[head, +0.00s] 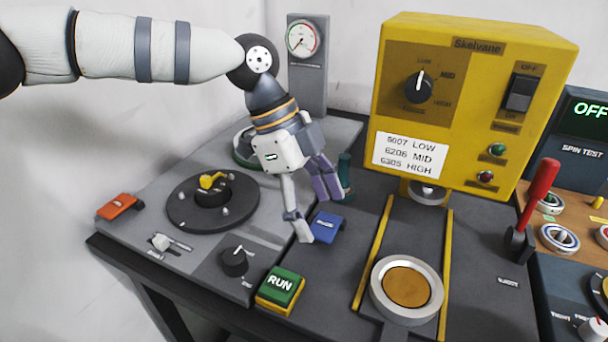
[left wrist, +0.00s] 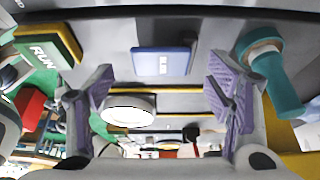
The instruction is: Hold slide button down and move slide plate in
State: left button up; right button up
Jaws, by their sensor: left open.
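The blue button (head: 327,228), whose lettering is too small to read, sits on the dark bench top left of the yellow rails. It also shows in the left wrist view (left wrist: 163,62). My left gripper (head: 317,213) is open and empty, pointing down just over the blue button. One fingertip is close to its left edge; whether it touches, I cannot tell. The slide plate (head: 394,329) lies between the two yellow rails at the front. A pale ring (head: 378,297) with a brass-coloured centre sits on it. My right gripper is in neither view.
A yellow machine (head: 470,120) stands behind the rails. A teal post (head: 345,172) is close behind my left gripper. The green RUN button (head: 281,287) is front left, and a round dark turntable (head: 240,205) is farther left. A red lever (head: 540,190) stands at right.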

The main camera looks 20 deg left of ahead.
pick_arm(q)
jog(key=shift+d+f, duration=0.25)
jog(key=shift+f, duration=0.2)
